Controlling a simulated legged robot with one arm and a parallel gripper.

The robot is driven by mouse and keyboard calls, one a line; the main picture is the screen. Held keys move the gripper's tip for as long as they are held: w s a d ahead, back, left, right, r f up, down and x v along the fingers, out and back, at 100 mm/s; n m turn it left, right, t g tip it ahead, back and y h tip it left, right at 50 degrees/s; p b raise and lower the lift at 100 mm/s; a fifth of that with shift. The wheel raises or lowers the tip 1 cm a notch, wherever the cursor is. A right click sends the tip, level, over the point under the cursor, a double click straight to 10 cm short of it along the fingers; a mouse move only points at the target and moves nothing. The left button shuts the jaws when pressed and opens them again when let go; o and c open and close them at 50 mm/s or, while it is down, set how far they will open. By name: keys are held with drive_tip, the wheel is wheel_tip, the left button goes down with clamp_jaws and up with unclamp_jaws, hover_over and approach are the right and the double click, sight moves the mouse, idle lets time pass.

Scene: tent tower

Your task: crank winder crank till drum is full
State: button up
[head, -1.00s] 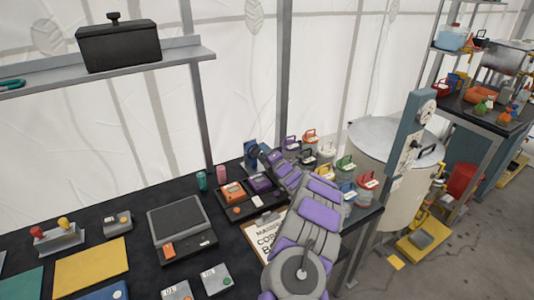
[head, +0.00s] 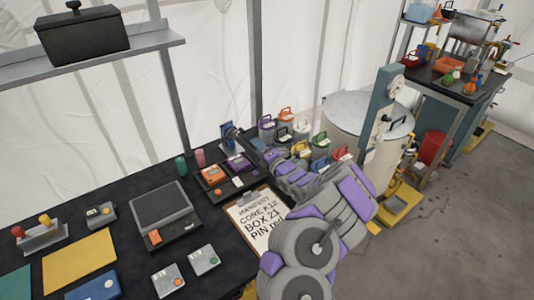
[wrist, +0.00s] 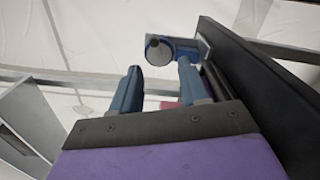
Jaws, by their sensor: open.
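A small blue device (head: 228,134), likely the winder, stands at the back edge of the black table in the head view. In the wrist view a blue bracket (wrist: 183,48) with a round grey end (wrist: 159,48) shows just beyond the fingertips. I cannot make out a crank handle or how full a drum is. My gripper (head: 238,139) is beside the blue device in the head view. Its two blue fingers (wrist: 158,78) are apart in the wrist view, with nothing seen between them. The right finger overlaps the bracket in view; I cannot tell whether it touches.
A clipboard (head: 250,214), grey scale (head: 160,206) and orange box (head: 212,173) lie on the table. A large pale tank (head: 345,115) and blue post (head: 382,92) stand right.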

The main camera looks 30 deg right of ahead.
drive_tip(key=shift+s+p, duration=0.5)
drive_tip(key=shift+s, duration=2)
